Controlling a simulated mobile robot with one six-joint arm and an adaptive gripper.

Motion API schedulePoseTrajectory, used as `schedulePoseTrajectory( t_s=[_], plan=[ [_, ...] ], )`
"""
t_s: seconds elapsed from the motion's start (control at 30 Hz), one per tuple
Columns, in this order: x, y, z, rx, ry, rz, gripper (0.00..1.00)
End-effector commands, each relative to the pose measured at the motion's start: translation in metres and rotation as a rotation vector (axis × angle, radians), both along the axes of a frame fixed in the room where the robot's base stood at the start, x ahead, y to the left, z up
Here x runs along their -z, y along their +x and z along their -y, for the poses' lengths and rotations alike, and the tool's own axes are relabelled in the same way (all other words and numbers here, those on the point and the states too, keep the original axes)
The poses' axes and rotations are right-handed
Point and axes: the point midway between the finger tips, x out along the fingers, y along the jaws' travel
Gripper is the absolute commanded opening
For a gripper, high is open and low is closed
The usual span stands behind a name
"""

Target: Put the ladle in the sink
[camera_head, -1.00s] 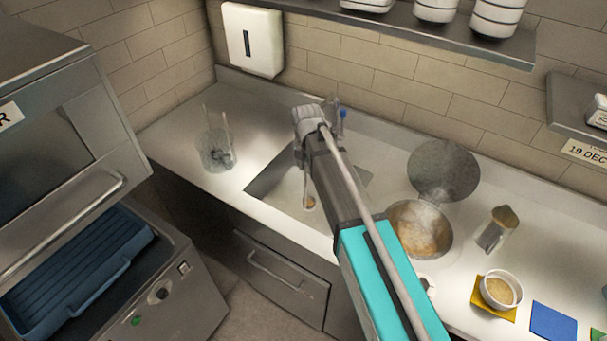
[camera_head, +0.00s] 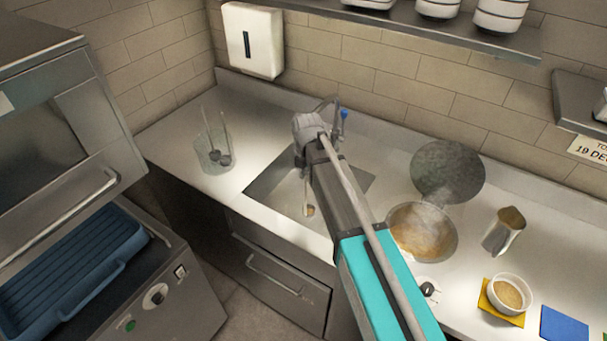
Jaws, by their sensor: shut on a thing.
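The sink (camera_head: 268,187) is a rectangular basin set into the counter, partly hidden by my arm. My gripper (camera_head: 302,162) is over the sink, mostly hidden behind my wrist. It is shut on the ladle (camera_head: 309,211), which hangs upright with its small brownish bowl at the bottom. The ladle's bowl is within the sink's outline in the picture. I cannot tell whether it touches the basin.
A faucet with a blue tip (camera_head: 344,115) stands behind the sink. A clear container with utensils (camera_head: 207,142) is at left. A steaming pot (camera_head: 442,248), a metal jug (camera_head: 504,231) and a white bowl on a yellow mat (camera_head: 488,304) are at right.

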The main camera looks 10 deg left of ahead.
Motion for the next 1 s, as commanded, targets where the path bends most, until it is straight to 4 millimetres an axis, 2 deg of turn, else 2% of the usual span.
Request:
schedulePoseTrajectory(
  t_s=[0.5,0.53,0.7,1.0],
  plan=[
    [0.0085,0.0003,0.0005,0.001,0.000,0.000,0.00],
    [0.0085,0.0003,0.0005,0.001,0.000,0.000,0.23],
    [0.0084,0.0003,0.0006,0.001,0.000,0.000,0.54],
    [0.0084,0.0004,0.0008,0.001,0.000,0.000,0.54]
  ],
)
